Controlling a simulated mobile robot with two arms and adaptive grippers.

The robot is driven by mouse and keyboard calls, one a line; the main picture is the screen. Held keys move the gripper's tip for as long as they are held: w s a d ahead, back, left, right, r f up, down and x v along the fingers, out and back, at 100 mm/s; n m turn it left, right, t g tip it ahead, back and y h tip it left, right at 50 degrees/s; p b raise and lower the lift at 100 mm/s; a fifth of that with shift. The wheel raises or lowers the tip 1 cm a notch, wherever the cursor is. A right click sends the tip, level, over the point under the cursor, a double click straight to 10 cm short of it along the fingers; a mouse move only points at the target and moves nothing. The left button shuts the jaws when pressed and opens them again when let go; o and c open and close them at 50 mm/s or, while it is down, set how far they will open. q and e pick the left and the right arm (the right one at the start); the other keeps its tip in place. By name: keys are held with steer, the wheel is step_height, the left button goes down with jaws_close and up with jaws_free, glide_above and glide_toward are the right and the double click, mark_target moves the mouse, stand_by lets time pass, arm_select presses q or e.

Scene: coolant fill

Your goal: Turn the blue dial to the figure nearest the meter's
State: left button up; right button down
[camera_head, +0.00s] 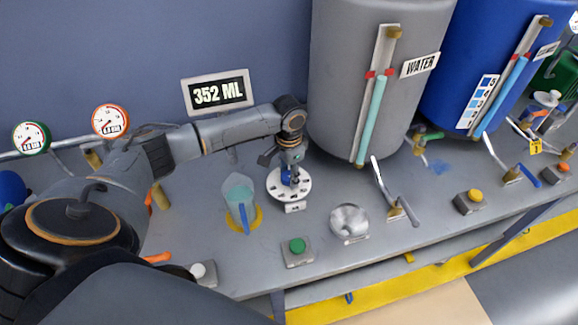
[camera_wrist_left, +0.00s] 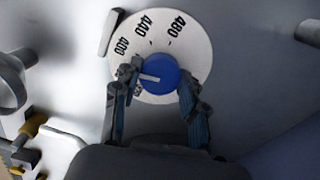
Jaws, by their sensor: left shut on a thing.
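The blue dial (camera_wrist_left: 166,66) sits at the centre of a white round plate (camera_wrist_left: 190,30) marked 400, 440 and 480; nearer figures are hidden by a finger. Its white pointer line runs left towards the left finger, past 400. In the head view the dial is mostly covered by my gripper, above the white plate (camera_head: 298,190). My left gripper (camera_wrist_left: 157,80) is shut on the dial, one finger on each side; it also shows in the head view (camera_head: 289,172). The meter (camera_head: 218,93) reads 352 ML. My right gripper is not in view.
A clear jug (camera_head: 239,200) with teal liquid stands left of the dial. A green button (camera_head: 297,246) and a round metal drain (camera_head: 349,222) are in front. The grey WATER tank (camera_head: 345,60) stands behind right, with a lever (camera_head: 399,205) before it.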

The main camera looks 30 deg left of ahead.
arm_select(q)
steer(key=n+p, duration=0.2)
steer(key=p, duration=0.1)
steer(key=shift+r, duration=0.25)
steer(key=shift+f+n+p, duration=0.2)
steer(key=shift+n+p, duration=1)
steer(key=shift+n, duration=0.3)
steer(key=o, duration=1.1)
steer(key=shift+o, duration=0.2)
step_height(320, 180, up, 12)
